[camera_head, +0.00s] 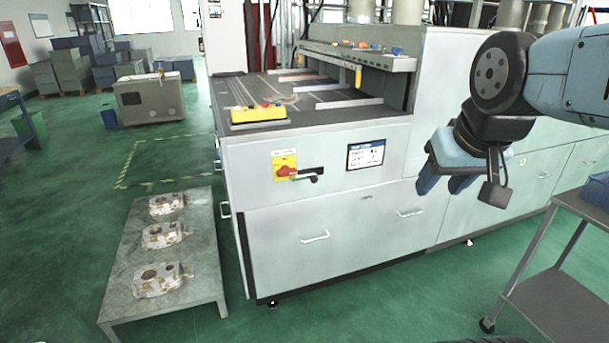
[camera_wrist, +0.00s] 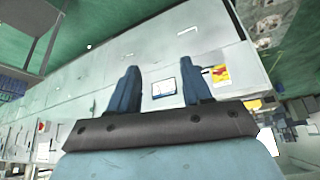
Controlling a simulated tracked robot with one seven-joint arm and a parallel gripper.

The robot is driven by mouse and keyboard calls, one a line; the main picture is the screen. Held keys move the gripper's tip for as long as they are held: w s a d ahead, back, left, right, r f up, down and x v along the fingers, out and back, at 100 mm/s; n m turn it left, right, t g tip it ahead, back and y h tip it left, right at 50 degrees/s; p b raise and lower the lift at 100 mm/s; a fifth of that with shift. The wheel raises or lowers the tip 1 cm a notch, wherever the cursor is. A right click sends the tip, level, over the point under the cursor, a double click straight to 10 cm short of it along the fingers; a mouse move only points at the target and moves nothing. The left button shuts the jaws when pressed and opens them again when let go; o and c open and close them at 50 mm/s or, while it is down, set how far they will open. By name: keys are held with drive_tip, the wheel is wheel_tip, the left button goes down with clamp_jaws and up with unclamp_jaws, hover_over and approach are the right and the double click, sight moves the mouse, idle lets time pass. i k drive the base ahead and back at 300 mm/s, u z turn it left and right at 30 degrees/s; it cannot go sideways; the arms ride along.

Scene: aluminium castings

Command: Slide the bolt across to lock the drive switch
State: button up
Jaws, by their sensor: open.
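The drive switch (camera_head: 285,171) is a red rotary handle on a yellow plate, on the front panel of the grey machine (camera_head: 340,215). A dark bolt (camera_head: 307,174) with a rounded end lies level just right of the red handle. In the wrist view the yellow switch plate (camera_wrist: 220,76) shows small, to the right of my fingers; the bolt is too small there to make out clearly. My gripper (camera_head: 447,184) is open and empty, in front of the machine, well right of the switch and apart from it. Its two blue fingers (camera_wrist: 158,88) show in the wrist view.
A dark-framed display label (camera_head: 365,154) sits right of the bolt, with drawer handles (camera_head: 315,237) below. A low table (camera_head: 205,280) with castings stands left of the machine. A metal cart (camera_head: 560,285) stands at right. A yellow control box (camera_head: 258,114) lies on top.

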sight(312, 175)
drive_tip(key=u, duration=0.05)
drive_tip(key=k, duration=0.65)
drive_tip(key=z, duration=0.4)
drive_tip(key=i, duration=1.65)
drive_tip(key=u, duration=0.4)
